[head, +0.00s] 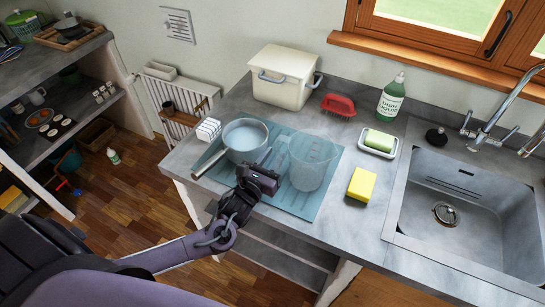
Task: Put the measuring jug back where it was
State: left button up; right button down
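The clear measuring jug (311,166) stands upright on a blue-green drying mat (322,205) on the counter. Its handle (282,151) points left, toward a grey saucepan (246,137) on the same mat. My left gripper (262,172) is low over the mat's front part, just left of the jug and in front of the saucepan. I see it from behind and above; its fingertips are hidden, so I cannot tell whether it is open or shut, or touching the jug. My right gripper is not in view.
Behind the mat are a cream bin (284,83), a red brush (338,105) and a green soap bottle (391,98). A soap dish (378,144) and yellow sponge (361,184) lie right of the jug, before the sink (455,195). A white striped item (208,129) sits left of the saucepan.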

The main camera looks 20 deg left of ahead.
pick_arm(q)
jog(key=shift+r, duration=0.25)
jog(key=s, duration=0.3)
jog(key=s+b, duration=0.1)
jog(key=s, duration=0.3)
jog(key=s+b, duration=0.1)
jog(key=s, duration=0.3)
jog(key=shift+s+a+f, duration=0.15)
jog(key=shift+s+a, duration=0.1)
jog(key=shift+a, duration=0.15)
jog(key=shift+s, duration=0.25)
